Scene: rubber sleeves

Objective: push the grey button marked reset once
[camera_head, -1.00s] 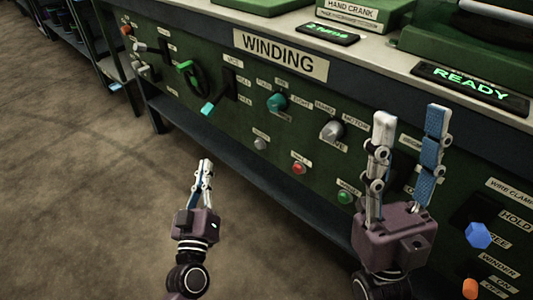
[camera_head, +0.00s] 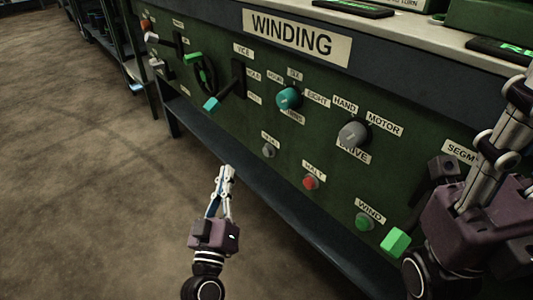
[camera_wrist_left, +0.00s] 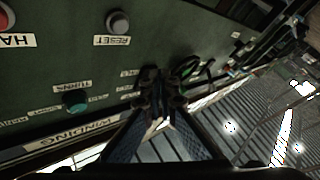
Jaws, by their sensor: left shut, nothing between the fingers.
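The grey button (camera_head: 268,150) is a small round knob on the green panel, under a small white label. In the left wrist view the grey button (camera_wrist_left: 118,22) sits beside a label reading RESET. My left gripper (camera_head: 226,169) is shut and empty, pointing up, left of and a little below the button in the picture, apart from it. In the left wrist view the left gripper's closed tips (camera_wrist_left: 160,90) lie below and right of the button. My right gripper (camera_head: 515,95) is at the right edge, partly cut off; its finger spacing is unclear.
A red halt button (camera_head: 310,182) and a green wind button (camera_head: 365,221) are to the right. A grey drive knob (camera_head: 354,134), a teal knob (camera_head: 288,97) and a teal-tipped lever (camera_head: 211,103) stick out above. Open floor (camera_head: 100,200) lies left of my left gripper.

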